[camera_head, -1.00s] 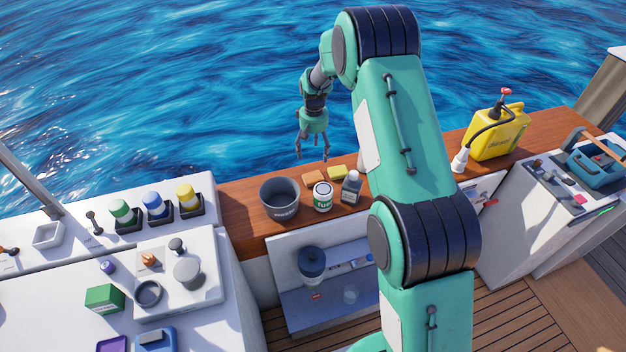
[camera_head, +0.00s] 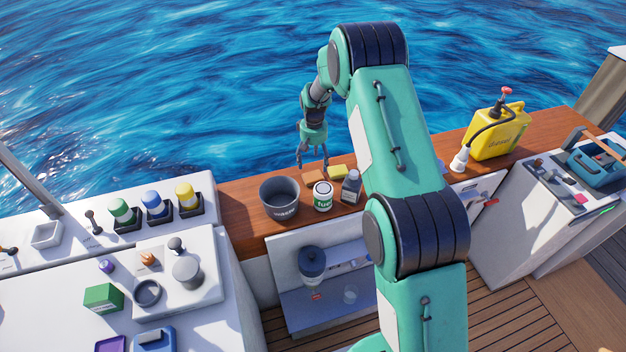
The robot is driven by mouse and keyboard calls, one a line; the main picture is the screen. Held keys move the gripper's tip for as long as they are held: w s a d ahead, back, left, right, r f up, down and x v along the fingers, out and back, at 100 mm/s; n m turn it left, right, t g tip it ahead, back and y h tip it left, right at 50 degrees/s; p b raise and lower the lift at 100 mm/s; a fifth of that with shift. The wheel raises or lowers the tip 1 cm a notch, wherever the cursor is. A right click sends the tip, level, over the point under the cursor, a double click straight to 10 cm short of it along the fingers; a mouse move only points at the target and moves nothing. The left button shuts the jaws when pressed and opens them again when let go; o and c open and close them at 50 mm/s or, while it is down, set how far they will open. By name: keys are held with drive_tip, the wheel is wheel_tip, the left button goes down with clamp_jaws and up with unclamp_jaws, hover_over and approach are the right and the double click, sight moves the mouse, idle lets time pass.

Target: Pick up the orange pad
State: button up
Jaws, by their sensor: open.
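The orange pad (camera_head: 313,181) lies flat on the brown wooden ledge, behind the white-and-green can and left of a yellow pad. My gripper (camera_head: 312,172) points down with its fingers spread, open and empty. Its fingertips appear just above or around the orange pad, and one finger overlaps the pad's edge in the picture. I cannot tell from this view whether the fingers touch the pad or the ledge.
A yellow pad (camera_head: 338,171) lies right beside the orange one. A grey bucket (camera_head: 280,199), a can (camera_head: 323,196) and a grey bottle (camera_head: 351,187) stand in front. A yellow jerrycan (camera_head: 497,134) stands farther right. Open water lies behind the ledge (camera_head: 238,205).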

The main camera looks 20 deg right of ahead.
sight(314, 177)
drive_tip(key=shift+f, duration=1.9)
drive_tip(key=shift+f, duration=0.1)
drive_tip(key=shift+f+b, duration=0.8)
drive_tip(key=shift+f, duration=1.75)
drive_tip(key=c, duration=1.1)
